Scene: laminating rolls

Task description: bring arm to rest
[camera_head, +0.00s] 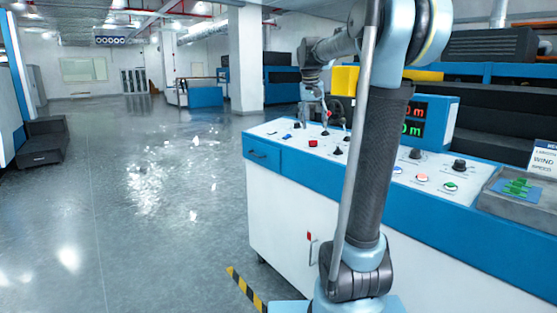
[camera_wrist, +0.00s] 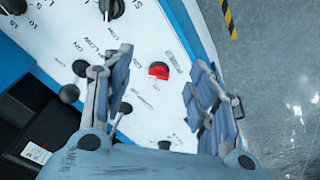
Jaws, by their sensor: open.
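My arm stands in the middle right of the head view, its upper part bent over to the left. My gripper (camera_head: 322,97) hangs above the far left part of the control console (camera_head: 300,205). In the wrist view my gripper (camera_wrist: 160,95) is open, with its two fingers well apart and nothing between them. A red button (camera_wrist: 159,71) on the white panel shows beyond the gap between the fingers. The red button also shows in the head view (camera_head: 313,143). I cannot tell how high the fingers are above the panel.
The console panel carries several black knobs (camera_head: 459,165) and coloured buttons (camera_head: 450,186). A display (camera_head: 432,122) with red and green digits stands behind my arm. A grey tray (camera_head: 530,213) with a green item lies at the right. The floor (camera_head: 130,200) at left is open.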

